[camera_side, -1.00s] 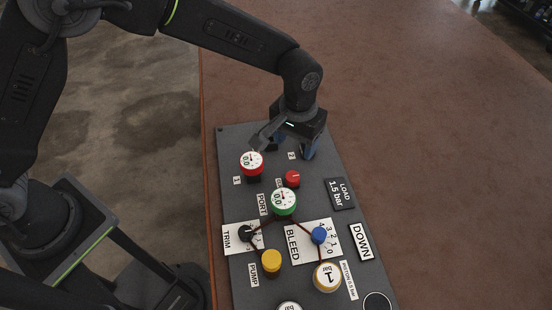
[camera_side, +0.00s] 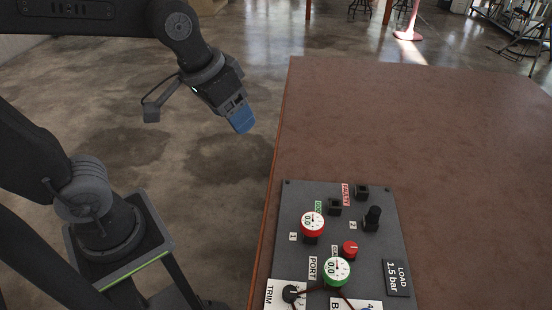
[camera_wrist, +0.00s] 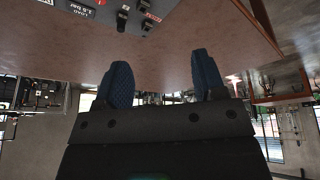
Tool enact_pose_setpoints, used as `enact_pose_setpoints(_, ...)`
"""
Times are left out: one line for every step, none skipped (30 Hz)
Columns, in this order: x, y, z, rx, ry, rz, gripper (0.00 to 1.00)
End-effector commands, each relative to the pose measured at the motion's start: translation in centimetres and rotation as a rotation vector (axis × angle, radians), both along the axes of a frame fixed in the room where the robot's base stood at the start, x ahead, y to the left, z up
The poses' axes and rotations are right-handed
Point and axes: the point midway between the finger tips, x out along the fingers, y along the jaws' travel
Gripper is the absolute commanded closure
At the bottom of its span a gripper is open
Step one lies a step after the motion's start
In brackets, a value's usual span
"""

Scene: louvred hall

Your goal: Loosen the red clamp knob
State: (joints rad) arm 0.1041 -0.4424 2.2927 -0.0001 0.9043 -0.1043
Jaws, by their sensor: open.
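The red clamp knob (camera_side: 350,249) is a small round red knob on the grey panel (camera_side: 392,240), low in the side view. It sits right of the red-rimmed gauge (camera_side: 312,222) and just above the green-rimmed gauge (camera_side: 337,270). The label beside it is partly hidden. My gripper (camera_side: 241,119) is up and left of the panel, beyond the table's left edge, well apart from the knob. In the wrist view my gripper (camera_wrist: 163,80) is open, with nothing between its blue fingers.
A black knob (camera_side: 372,217) and two black sockets (camera_side: 335,206) stand at the panel's far end. A LOAD 1.5 bar plate (camera_side: 397,279) lies at its right. The brown table (camera_side: 420,130) is bare behind and right. A black TRIM knob (camera_side: 291,293) is near the bottom edge.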

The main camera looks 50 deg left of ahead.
Motion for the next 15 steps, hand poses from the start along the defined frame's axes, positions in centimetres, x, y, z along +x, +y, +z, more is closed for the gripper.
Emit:
enact_pose_setpoints(-1.5, 0.8, 0.1, 0.006, -0.03, 0.007, 0.36)
enact_pose_setpoints(-2.2, 1.2, 0.1, 0.01, -0.042, 0.008, 0.36)
enact_pose_setpoints(-3.1, 1.6, -0.1, 0.016, -0.056, 0.008, 0.36)
enact_pose_setpoints(-3.6, 1.9, -0.2, 0.019, -0.067, 0.01, 0.36)
enact_pose_setpoints(-4.1, 2.1, -0.3, 0.024, -0.076, 0.01, 0.36)
enact_pose_setpoints(-4.7, 2.3, -0.4, 0.028, -0.085, 0.01, 0.36)
enact_pose_setpoints(-5.0, 2.4, -0.5, 0.031, -0.092, 0.01, 0.36)
enact_pose_setpoints(-5.3, 2.6, -0.6, 0.033, -0.096, 0.011, 0.36)
enact_pose_setpoints(-5.6, 2.7, -0.7, 0.036, -0.101, 0.01, 0.37)
enact_pose_setpoints(-5.7, 2.7, -0.8, 0.038, -0.104, 0.01, 0.37)
enact_pose_setpoints(-5.8, 2.8, -0.8, 0.038, -0.106, 0.009, 0.37)
enact_pose_setpoints(-5.9, 2.8, -0.9, 0.039, -0.106, 0.01, 0.37)
enact_pose_setpoints(-5.9, 2.8, -0.9, 0.04, -0.107, 0.009, 0.37)
enact_pose_setpoints(-5.9, 2.8, -0.9, 0.04, -0.106, 0.009, 0.37)
enact_pose_setpoints(-5.9, 2.8, -0.9, 0.041, -0.105, 0.004, 0.37)
